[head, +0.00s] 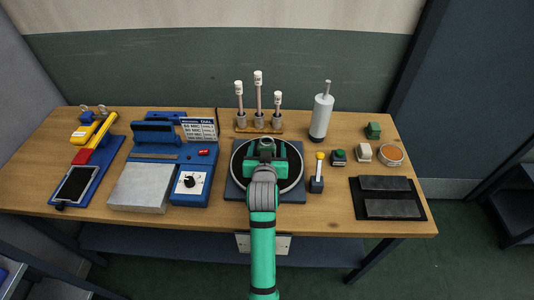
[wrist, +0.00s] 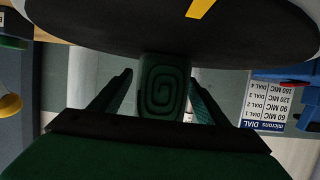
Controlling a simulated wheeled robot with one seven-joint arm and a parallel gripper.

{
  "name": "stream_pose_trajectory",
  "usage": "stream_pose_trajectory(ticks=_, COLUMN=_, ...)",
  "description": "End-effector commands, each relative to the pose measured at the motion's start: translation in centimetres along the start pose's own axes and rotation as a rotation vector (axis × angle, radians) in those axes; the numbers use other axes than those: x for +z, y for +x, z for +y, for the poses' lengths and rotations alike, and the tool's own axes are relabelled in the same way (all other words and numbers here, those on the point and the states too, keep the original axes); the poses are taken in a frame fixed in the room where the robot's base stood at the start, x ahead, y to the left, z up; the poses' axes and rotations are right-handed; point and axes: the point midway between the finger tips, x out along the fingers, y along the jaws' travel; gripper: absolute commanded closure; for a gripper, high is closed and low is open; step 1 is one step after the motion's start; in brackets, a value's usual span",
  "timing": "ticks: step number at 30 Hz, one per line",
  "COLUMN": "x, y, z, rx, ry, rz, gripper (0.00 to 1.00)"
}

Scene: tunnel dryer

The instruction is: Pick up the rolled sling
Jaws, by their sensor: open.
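The rolled sling (wrist: 163,95) is a dark green block with a spiral on its face, in the middle of the wrist view. It shows between the two fingers of my gripper (wrist: 160,78), with a gap on each side. My gripper is open and does not clasp it. Beside it is the dark round disc (wrist: 120,25) with a yellow mark. In the head view my gripper (head: 265,150) is over this turntable disc (head: 294,168), and my arm hides much of what lies there. I cannot tell whether the sling touches the disc.
A rack with several white-topped rods (head: 259,129) stands just behind the disc. A grey cylinder (head: 321,118) stands behind right, and a yellow-knobbed lever (head: 317,180) close right. A blue dial device (head: 193,187) is on the left. Dark plates (head: 388,198) lie at the right front.

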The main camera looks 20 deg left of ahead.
Motion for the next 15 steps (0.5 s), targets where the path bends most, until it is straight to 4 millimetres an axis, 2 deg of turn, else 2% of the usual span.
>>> stream_pose_trajectory(ticks=3, x=0.00, y=0.89, z=0.00, rx=0.000, ry=0.000, rz=0.000, gripper=0.31)
stream_pose_trajectory(ticks=10, x=0.01, y=1.03, z=-0.09, rx=-0.001, ry=0.000, rz=0.000, gripper=0.31)
stream_pose_trajectory(ticks=11, x=0.02, y=1.03, z=-0.09, rx=-0.001, ry=0.000, rz=0.000, gripper=0.34)
stream_pose_trajectory(ticks=15, x=0.01, y=1.01, z=0.02, rx=0.000, ry=0.000, rz=0.000, gripper=0.67)
